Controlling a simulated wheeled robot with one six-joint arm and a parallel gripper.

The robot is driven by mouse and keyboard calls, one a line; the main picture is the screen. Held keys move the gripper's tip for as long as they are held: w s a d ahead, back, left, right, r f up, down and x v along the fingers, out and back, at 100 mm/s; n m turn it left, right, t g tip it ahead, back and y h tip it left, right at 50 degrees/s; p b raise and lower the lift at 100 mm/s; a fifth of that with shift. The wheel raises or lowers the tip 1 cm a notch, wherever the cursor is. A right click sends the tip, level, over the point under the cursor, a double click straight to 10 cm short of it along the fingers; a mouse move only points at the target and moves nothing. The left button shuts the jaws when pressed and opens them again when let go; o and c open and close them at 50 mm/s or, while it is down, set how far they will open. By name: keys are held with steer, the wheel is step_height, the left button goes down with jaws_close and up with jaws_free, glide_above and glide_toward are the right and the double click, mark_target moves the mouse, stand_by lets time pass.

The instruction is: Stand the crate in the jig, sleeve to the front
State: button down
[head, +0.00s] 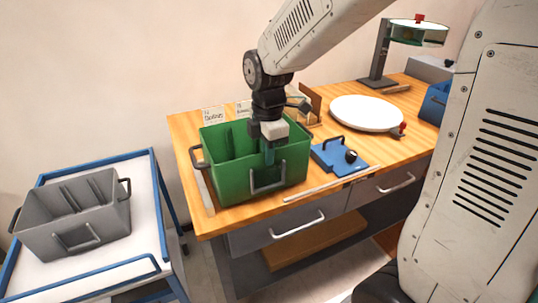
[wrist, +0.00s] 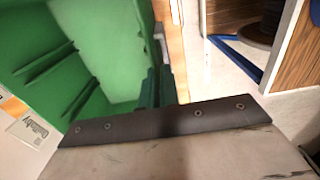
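A green crate (head: 222,178) stands upright on the wooden bench near its left end; its open inside also fills the upper left of the wrist view (wrist: 105,45). A grey rectangular frame (head: 268,178), which may be the sleeve or a handle, is on its front wall. My gripper (head: 269,156) points down at the crate's front wall, below rim level. In the wrist view its dark fingers (wrist: 160,86) lie close together at the wall's edge; whether they grip it is unclear. A pale strip (head: 207,192) left of the crate may be part of the jig, which I cannot make out clearly.
A grey crate (head: 105,205) stands on a blue-framed white cart (head: 130,248) at left. Cards (head: 213,115) stand behind.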

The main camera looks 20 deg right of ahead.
steer(key=shift+f, duration=0.5)
steer(key=c, duration=1.6)
jaws_free()
steer(key=shift+c, duration=0.2)
step_height(320, 180, up, 12)
steer(key=s+d+f+m, duration=0.1)
steer(key=s+m, duration=0.8)
steer(key=s, duration=0.2)
steer(key=s+d+f+m+t, duration=0.1)
steer(key=s+d+m, duration=0.1)
steer(key=s+m, duration=0.7)
steer(key=shift+s+d, duration=0.2)
steer(key=shift+s, duration=0.85)
